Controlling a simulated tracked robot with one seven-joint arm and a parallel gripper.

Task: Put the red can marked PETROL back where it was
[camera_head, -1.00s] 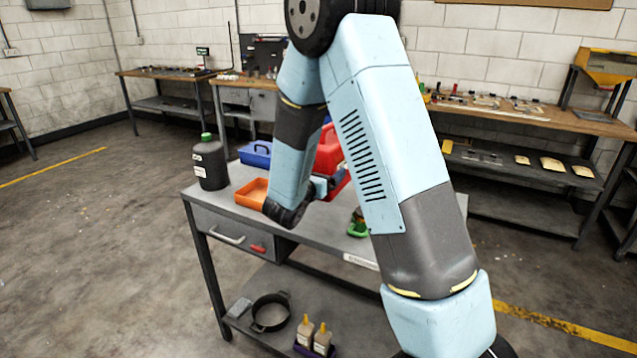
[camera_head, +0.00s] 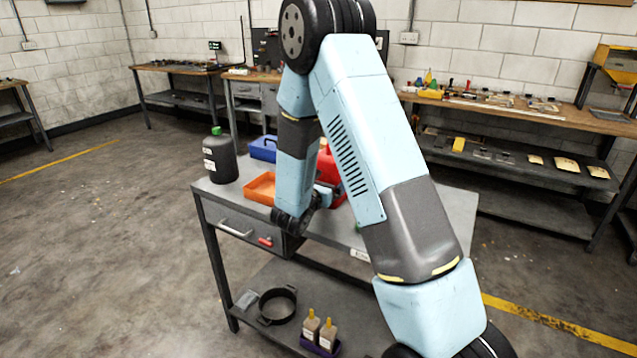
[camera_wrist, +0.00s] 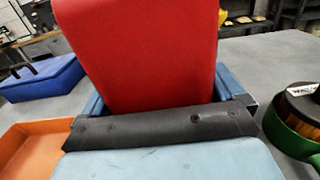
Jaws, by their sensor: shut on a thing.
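The red can (camera_head: 327,168) is partly hidden behind my forearm in the head view. In the wrist view the red can (camera_wrist: 140,50) fills the upper middle, upright or nearly so, between the blue fingers of my gripper (camera_wrist: 172,98). My gripper (camera_head: 325,193) is shut on it, over the grey bench (camera_head: 437,210). No PETROL marking shows on the visible face. The can's base is hidden, so I cannot tell whether it touches anything below.
Left of the can are an orange tray (camera_head: 261,188), a blue carrier (camera_head: 263,148) and a dark green-capped jug (camera_head: 220,158). A green container (camera_wrist: 289,135) stands close on the right in the wrist view. The bench's right end looks clear.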

